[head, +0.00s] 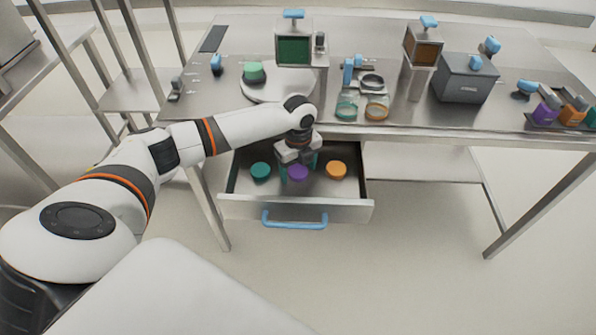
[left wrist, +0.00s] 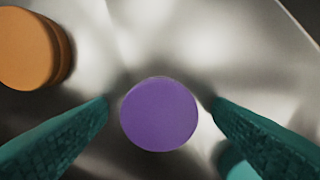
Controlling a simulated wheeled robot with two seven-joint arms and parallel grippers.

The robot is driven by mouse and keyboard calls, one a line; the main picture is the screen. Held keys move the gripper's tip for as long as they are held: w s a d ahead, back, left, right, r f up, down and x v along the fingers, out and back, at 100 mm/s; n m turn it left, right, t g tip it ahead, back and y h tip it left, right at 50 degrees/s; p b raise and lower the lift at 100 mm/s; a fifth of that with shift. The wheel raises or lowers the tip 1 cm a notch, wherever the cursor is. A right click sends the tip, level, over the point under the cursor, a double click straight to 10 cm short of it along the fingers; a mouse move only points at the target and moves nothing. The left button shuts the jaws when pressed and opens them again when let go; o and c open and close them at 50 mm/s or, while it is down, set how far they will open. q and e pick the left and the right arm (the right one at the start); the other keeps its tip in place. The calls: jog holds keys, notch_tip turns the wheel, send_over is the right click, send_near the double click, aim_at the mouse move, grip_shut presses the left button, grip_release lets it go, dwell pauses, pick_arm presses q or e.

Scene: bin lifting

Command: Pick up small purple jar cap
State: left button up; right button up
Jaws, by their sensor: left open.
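The small purple jar cap (head: 298,173) lies in the open drawer, between a teal cap and an orange cap. In the left wrist view the purple cap (left wrist: 159,114) is round and sits centred between the fingertips. My left gripper (head: 299,168) reaches down into the drawer over the purple cap. Its teal fingers (left wrist: 160,104) are apart, one on each side of the cap, with nothing held. I cannot tell whether the fingertips touch the cap. My right gripper is not in view.
The drawer (head: 345,211) has a blue handle (head: 294,220). A teal cap (head: 261,171) and an orange cap (head: 336,170) flank the purple one. The table edge lies just above the drawer. Glass jars (head: 346,108) and dispensers stand on the table.

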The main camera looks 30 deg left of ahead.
pick_arm(q)
jog(key=c, duration=1)
